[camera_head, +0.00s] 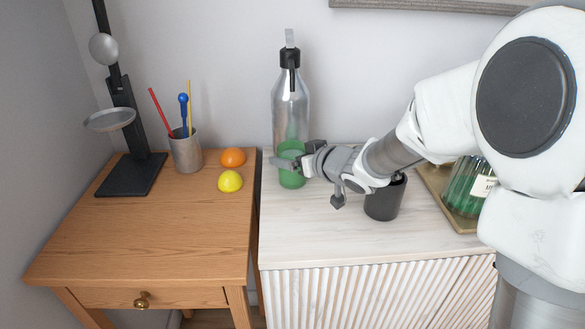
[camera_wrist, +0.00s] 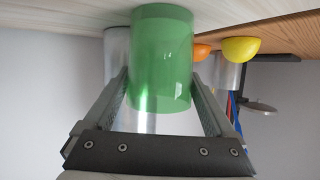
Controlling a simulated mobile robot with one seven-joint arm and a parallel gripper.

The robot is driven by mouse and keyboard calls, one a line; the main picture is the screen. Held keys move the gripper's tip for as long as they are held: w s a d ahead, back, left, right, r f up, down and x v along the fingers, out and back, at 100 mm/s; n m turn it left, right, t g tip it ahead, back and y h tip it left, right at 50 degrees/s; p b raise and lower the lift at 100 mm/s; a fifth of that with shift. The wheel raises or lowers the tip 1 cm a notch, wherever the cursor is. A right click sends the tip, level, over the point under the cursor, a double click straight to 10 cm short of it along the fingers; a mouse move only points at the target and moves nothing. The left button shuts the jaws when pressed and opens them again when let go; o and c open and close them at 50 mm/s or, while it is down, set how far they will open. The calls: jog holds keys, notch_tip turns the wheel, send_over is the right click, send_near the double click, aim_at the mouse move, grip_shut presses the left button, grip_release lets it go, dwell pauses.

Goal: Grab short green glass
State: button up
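The short green glass (camera_head: 292,172) is a translucent green cylinder on the pale wooden cabinet top, just in front of the metal bottle. My gripper (camera_head: 287,161) reaches it from the right in the head view, with one finger crossing in front of the glass. In the wrist view the green glass (camera_wrist: 160,60) fills the space between the two fingers of my gripper (camera_wrist: 160,92). The fingers are spread, one on each side of the glass. Whether their tips touch it is hard to tell. The glass looks upright and resting on the surface.
The metal bottle (camera_head: 291,100) with a black top stands close behind the glass. A dark cup (camera_head: 384,202) stands under my arm. A tray (camera_head: 436,188) with a green jar (camera_head: 461,190) is at the right.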

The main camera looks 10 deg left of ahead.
grip_shut()
jog(key=shift+r, duration=0.25)
jog(key=shift+d+r+p, duration=0.1)
jog(key=shift+r+p, duration=1.3)
jog(key=shift+r, duration=0.7)
jog(key=s+d+r+p, duration=0.1)
jog(key=d+r+p, duration=0.4)
jog(key=d, duration=0.6)
jog(key=shift+d+r, duration=0.15)
jog(key=shift+r, duration=0.5)
